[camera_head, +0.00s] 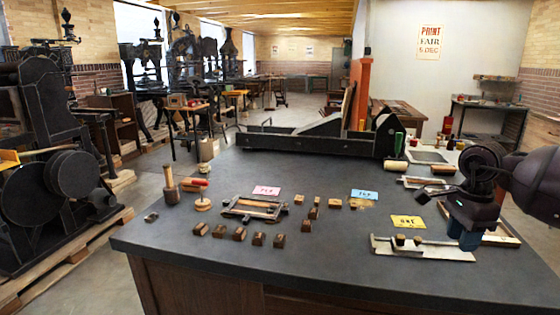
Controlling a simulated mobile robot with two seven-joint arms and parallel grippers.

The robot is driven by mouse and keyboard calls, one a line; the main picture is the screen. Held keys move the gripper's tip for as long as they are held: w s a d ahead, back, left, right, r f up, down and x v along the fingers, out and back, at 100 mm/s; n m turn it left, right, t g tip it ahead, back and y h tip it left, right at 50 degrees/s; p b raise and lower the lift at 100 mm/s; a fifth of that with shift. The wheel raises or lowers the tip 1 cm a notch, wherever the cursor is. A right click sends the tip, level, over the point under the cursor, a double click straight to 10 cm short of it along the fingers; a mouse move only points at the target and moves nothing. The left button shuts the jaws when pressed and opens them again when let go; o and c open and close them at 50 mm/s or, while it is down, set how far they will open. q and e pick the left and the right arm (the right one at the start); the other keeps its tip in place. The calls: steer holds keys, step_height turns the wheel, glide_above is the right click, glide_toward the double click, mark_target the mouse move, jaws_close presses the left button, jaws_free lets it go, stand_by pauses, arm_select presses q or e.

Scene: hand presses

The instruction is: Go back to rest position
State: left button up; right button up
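My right arm comes in from the right edge, and its dark gripper (468,236) points down over the right part of the grey table (350,270). Its bluish tip end is beside the right end of a metal composing stick (440,254). I cannot tell whether the fingers are open or shut, or whether they touch the stick. Two small wooden type blocks (400,239) sit on the stick. A yellow card (408,221) lies just behind it. My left gripper is not in view.
Several type blocks (239,234) lie in a row at front left, near a small frame (240,212). A pink card (265,190), a blue card (364,194) and a mallet (171,191) are behind. A long press (300,142) stands at the table's back. The front middle is clear.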

steer(key=w+a+r+m+t+y, duration=0.1)
steer(key=a+r+m+t+y, duration=0.15)
steer(key=a+m+y, duration=0.45)
steer(key=w+a+r+m+t+y, duration=0.1)
steer(key=a+r+m+t+y, duration=0.1)
steer(key=a+m+t+y, duration=0.5)
steer(key=w+a+r+m+t+y, duration=0.1)
steer(key=a+r+m+y, duration=0.3)
steer(key=a, duration=0.6)
steer(key=s+d+f+m+t+h, duration=0.35)
steer(key=f+m+h, duration=0.25)
steer(key=f+m, duration=0.6)
steer(key=s+d+f+m+t+h, duration=0.35)
steer(key=f+m+h, duration=0.35)
steer(key=f+m, duration=0.45)
steer(key=s+d+f+m+g+h, duration=0.2)
steer(key=s+f+m, duration=0.3)
steer(key=s+f, duration=0.4)
steer(key=s+d+f+m+g+h, duration=0.3)
steer(key=s+f+m, duration=0.3)
steer(key=s, duration=1.1)
step_height(320, 180, down, 3)
steer(key=shift+d+f+g+p, duration=0.2)
steer(key=shift+d+g+p, duration=0.15)
steer(key=shift+d+g, duration=0.4)
